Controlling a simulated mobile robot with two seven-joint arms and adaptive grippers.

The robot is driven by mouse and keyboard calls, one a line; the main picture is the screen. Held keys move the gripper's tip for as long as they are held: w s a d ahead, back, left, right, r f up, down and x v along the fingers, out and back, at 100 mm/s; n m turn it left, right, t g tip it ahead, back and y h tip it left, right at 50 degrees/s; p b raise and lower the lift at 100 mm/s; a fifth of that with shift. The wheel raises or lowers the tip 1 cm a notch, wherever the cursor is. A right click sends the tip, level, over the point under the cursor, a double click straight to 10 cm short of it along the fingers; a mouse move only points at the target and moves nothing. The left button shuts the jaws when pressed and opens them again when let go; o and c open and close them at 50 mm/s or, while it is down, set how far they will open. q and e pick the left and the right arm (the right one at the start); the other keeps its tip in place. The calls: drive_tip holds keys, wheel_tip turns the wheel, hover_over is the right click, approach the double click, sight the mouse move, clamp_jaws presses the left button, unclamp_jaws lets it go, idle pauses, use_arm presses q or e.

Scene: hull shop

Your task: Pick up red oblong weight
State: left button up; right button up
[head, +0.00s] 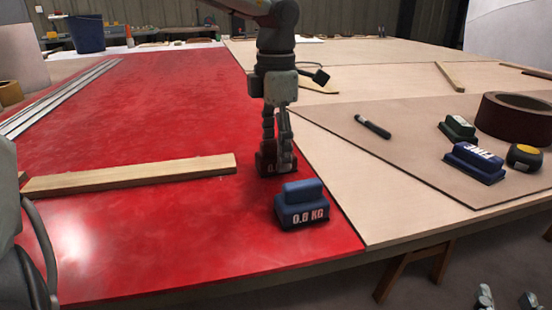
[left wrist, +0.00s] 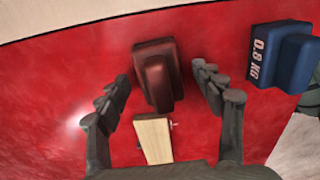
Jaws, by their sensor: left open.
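The red oblong weight (head: 264,166) is dark red with a raised grip and rests on the red sheet. In the head view my left gripper (head: 278,158) points down at it, and the fingers partly hide it. In the left wrist view the weight (left wrist: 157,75) lies ahead, between the two spread fingers of my left gripper (left wrist: 163,82), with gaps on both sides. My left gripper is open and empty. What look like the fingertips of my right gripper (head: 506,300) show apart at the bottom right, away from the weight.
A blue 0.8 KG weight (head: 302,207) stands close, in front and right of the red one. A wooden strip (head: 130,176) lies to the left. A marker (head: 372,126), blue block (head: 474,162), green block (head: 457,128) and tape roll (head: 515,118) lie on the right board.

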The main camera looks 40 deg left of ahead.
use_arm(q)
clamp_jaws()
drive_tip(key=shift+r, duration=0.1)
idle(0.3)
drive_tip(key=shift+w, duration=0.1)
